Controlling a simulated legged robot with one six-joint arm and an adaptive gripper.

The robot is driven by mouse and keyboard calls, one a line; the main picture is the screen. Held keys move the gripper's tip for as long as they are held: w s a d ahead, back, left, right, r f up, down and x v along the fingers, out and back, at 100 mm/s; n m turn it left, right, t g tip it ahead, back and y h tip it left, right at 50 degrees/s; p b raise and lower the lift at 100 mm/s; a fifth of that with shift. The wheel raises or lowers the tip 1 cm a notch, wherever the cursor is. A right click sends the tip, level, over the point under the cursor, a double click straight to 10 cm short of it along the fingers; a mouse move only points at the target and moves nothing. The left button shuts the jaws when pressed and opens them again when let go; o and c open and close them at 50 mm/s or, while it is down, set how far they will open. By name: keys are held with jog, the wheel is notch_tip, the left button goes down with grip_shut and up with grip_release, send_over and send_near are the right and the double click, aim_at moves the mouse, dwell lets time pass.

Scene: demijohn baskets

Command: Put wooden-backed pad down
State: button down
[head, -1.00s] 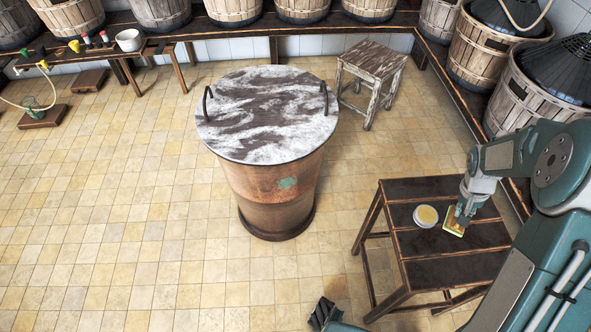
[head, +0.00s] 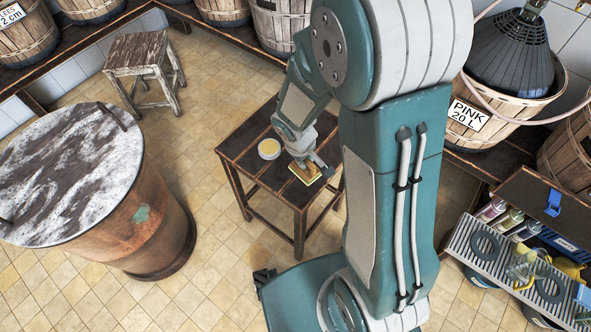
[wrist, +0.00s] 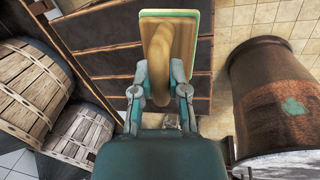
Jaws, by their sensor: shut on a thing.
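The wooden-backed pad (head: 307,175) is in my gripper (head: 303,160), over the dark slatted table (head: 240,146) in the head view. In the wrist view the pad (wrist: 198,38) has a wooden back and a green and yellow edge. There my gripper (wrist: 160,75) is shut on its rounded wooden handle (wrist: 157,45), one finger on each side. The pad's underside is hidden, and I cannot tell whether it touches the tabletop.
A round white dish with yellow contents (head: 269,149) sits on the table, left of the pad. A large copper vessel with a mottled lid (head: 65,170) stands left. A worn stool (head: 138,55) is behind. Baskets and a demijohn (head: 510,50) line the benches; a tool rack (head: 515,265) is at right.

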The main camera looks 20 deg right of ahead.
aim_at(313, 181)
jog(key=s+n, duration=0.1)
jog(key=s, duration=0.2)
jog(key=s+n, duration=0.1)
jog(key=s, duration=0.2)
jog(key=w+f, duration=0.1)
jog(key=w, duration=0.2)
jog(key=w+f, duration=0.2)
jog(key=w, duration=0.1)
jog(key=w+f, duration=0.1)
jog(key=w, duration=0.2)
jog(key=shift+w+f, duration=0.15)
jog(key=w+f, duration=0.4)
jog(key=f, duration=0.1)
jog(key=shift+w+f, duration=0.2)
jog(key=shift+f, duration=0.1)
jog(key=shift+a+x, duration=0.15)
jog(key=shift+x, duration=0.6)
jog(key=shift+a+x, duration=0.15)
jog(key=shift+x, duration=0.6)
jog(key=shift+s+f, duration=0.1)
jog(key=shift+f, duration=0.05)
jog(key=c, duration=0.6)
grip_release()
jog(key=shift+c, duration=0.2)
